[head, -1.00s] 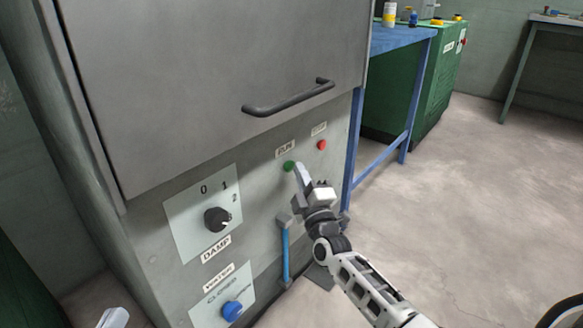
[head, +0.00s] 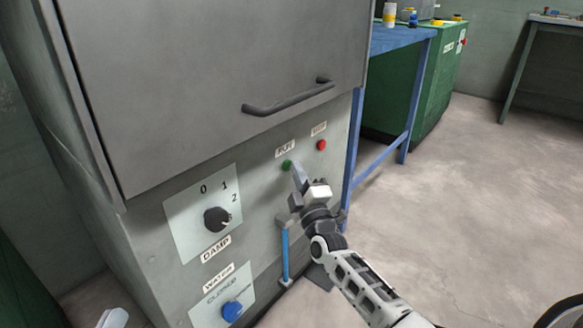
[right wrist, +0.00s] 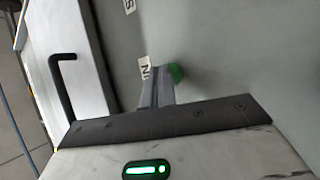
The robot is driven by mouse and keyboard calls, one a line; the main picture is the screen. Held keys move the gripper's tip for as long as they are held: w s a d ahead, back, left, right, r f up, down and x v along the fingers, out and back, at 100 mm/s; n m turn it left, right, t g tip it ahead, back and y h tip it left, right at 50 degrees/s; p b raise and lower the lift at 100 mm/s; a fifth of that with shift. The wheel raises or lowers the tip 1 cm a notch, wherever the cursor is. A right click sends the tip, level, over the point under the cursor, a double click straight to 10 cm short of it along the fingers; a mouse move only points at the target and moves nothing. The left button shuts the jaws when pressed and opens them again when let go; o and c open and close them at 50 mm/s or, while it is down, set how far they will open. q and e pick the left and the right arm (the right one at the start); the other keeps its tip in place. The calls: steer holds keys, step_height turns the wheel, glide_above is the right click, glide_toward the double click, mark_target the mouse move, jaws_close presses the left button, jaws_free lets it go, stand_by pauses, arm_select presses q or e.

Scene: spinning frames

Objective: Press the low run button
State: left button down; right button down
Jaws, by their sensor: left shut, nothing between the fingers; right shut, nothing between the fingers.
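The green run button (head: 288,165) sits on the grey cabinet's lower panel, under a RUN label (head: 285,149). It also shows in the right wrist view (right wrist: 177,73), partly covered by my fingers. My right gripper (head: 297,170) is shut and empty. Its fingertips are right beside the green button, at its lower right in the head view; I cannot tell whether they touch it. The same fingers show in the right wrist view (right wrist: 157,88). A white end of my left gripper (head: 113,319) shows at the bottom left edge, far from the button.
A red button (head: 321,145) is right of the green one. A dark door handle (head: 288,98) juts out above. Open floor (head: 470,210) lies to the right.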

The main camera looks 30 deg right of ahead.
steer(key=shift+s, duration=0.1)
steer(key=shift+s+d+p, duration=0.35)
steer(key=shift+s+p, duration=0.4)
steer(key=shift+s, duration=0.05)
steer(key=s+p, duration=0.1)
steer(key=s+d+p, duration=0.1)
steer(key=s, duration=0.1)
steer(key=s+d+p, duration=0.1)
steer(key=shift+s, duration=0.3)
stand_by(0.6)
